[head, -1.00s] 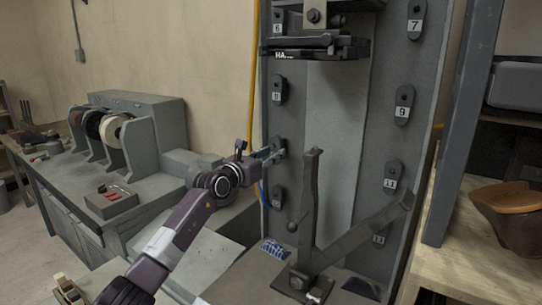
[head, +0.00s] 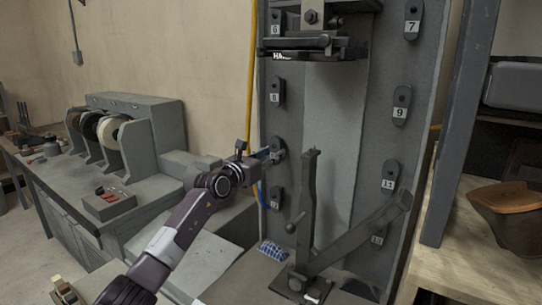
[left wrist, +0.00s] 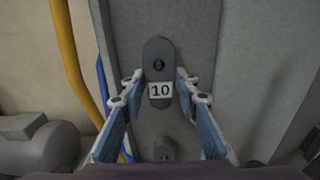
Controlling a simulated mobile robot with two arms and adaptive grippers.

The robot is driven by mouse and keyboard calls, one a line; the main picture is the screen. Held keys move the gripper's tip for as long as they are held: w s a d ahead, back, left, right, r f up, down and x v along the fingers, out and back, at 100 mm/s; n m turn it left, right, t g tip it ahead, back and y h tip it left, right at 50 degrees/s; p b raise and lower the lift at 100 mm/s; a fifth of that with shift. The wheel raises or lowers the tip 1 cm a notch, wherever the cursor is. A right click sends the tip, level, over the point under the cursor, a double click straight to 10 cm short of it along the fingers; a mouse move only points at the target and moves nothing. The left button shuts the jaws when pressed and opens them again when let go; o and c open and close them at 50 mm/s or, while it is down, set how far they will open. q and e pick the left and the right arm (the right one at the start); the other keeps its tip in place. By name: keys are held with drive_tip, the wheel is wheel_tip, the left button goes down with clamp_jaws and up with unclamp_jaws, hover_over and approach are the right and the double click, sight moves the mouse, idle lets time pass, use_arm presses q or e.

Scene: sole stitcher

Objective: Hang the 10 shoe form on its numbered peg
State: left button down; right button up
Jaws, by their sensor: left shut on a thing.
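The 10 shoe form (left wrist: 159,55) is a dark grey, rounded plate with a hole near its middle and a white label reading 10. In the left wrist view it stands upright between the two blue-padded fingers of my left gripper (left wrist: 160,90), against the grey panel. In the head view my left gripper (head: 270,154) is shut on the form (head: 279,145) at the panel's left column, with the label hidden. A dark spot shows in the form's hole; I cannot tell whether it is the peg end. My right gripper is not in view.
Other numbered forms hang on the panel, such as 6 (head: 276,22), 7 (head: 413,20) and 9 (head: 402,98). A grey metal arm (head: 308,205) rises in front of the panel, close right of my gripper. A yellow pipe (head: 252,80) runs along the panel's left edge.

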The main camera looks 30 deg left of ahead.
use_arm(q)
drive_tip(key=shift+r, duration=0.2)
drive_tip(key=c, duration=1.4)
unclamp_jaws()
drive_tip(key=shift+s, duration=0.1)
drive_tip(key=s+a, duration=0.1)
drive_tip(key=s, duration=1.1)
drive_tip(key=shift+a, duration=0.3)
drive_tip(key=shift+f, duration=0.15)
